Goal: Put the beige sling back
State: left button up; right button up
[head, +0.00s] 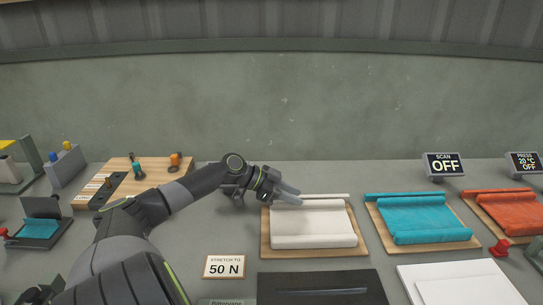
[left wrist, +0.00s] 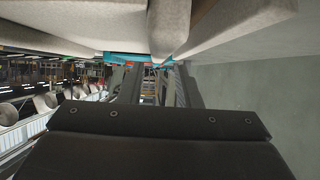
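The beige sling (head: 312,225) lies on a wooden board (head: 315,252) in the middle of the bench, with a thick roll along its near edge and a thin roll along its far edge. My left gripper (head: 297,197) reaches in from the left over its far left corner, fingers pointing right. In the left wrist view the beige sling (left wrist: 95,22) fills the top of the picture, and the fingers (left wrist: 155,85) stand apart close to it with a gap between them. I cannot see the fingers closed on cloth. My right gripper is not in view.
A teal sling (head: 422,220) and an orange sling (head: 508,212) lie on boards to the right. A "STRETCH TO 50 N" card (head: 224,267), a black panel (head: 322,289) and a white pad (head: 460,285) are in front. A wooden tool board (head: 150,172) stands at the back left.

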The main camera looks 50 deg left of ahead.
pick_arm(q)
jog(key=p+v, duration=0.1)
jog(key=v, duration=0.7)
jog(key=shift+s, duration=0.15)
dwell(0.5)
